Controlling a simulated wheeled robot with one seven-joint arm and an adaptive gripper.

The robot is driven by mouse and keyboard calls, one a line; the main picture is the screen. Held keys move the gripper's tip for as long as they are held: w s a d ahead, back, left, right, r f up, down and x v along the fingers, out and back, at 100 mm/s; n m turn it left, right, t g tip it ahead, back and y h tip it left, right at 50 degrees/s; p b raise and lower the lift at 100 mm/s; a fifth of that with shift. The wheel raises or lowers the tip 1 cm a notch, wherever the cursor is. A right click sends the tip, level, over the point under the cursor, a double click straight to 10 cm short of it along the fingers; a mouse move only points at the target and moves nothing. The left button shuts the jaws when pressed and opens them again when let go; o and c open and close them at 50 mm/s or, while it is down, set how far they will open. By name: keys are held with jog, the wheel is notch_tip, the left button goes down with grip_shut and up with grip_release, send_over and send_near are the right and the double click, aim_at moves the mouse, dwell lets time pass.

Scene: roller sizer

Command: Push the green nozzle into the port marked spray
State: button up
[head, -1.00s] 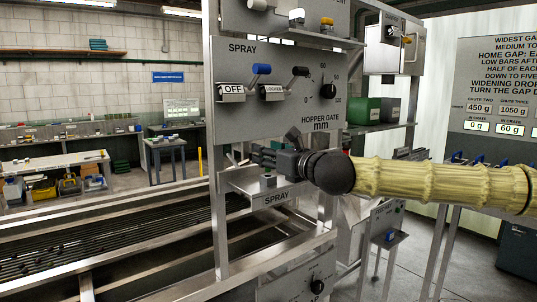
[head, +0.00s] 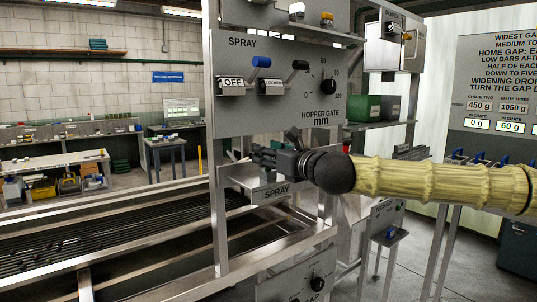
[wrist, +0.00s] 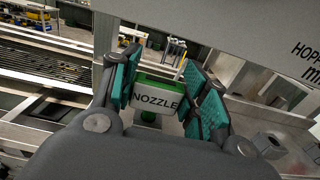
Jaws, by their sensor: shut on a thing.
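The green nozzle (wrist: 150,116) sits between the teal finger pads of my gripper (wrist: 168,95) in the wrist view. The nozzle itself is hard to make out there. My gripper covers part of the shelf top, so the port opening is not visible. A grey block (wrist: 268,144) shows right of the fingers in the wrist view.
The control panel (head: 240,115) with switches and the hopper gate dial (head: 328,87) stands above and behind the shelf. An upright metal post (head: 216,200) is close on the left. The roller bed (head: 100,240) lies to the lower left.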

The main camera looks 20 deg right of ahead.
jog(key=shift+f+b, duration=0.75)
jog(key=shift+b, duration=0.05)
jog(key=o, duration=1)
jog(key=shift+c, duration=0.2)
jog(key=shift+s, duration=0.15)
jog(key=v, duration=1.1)
jog(key=shift+s+d, duration=0.2)
jog(key=shift+s, duration=0.15)
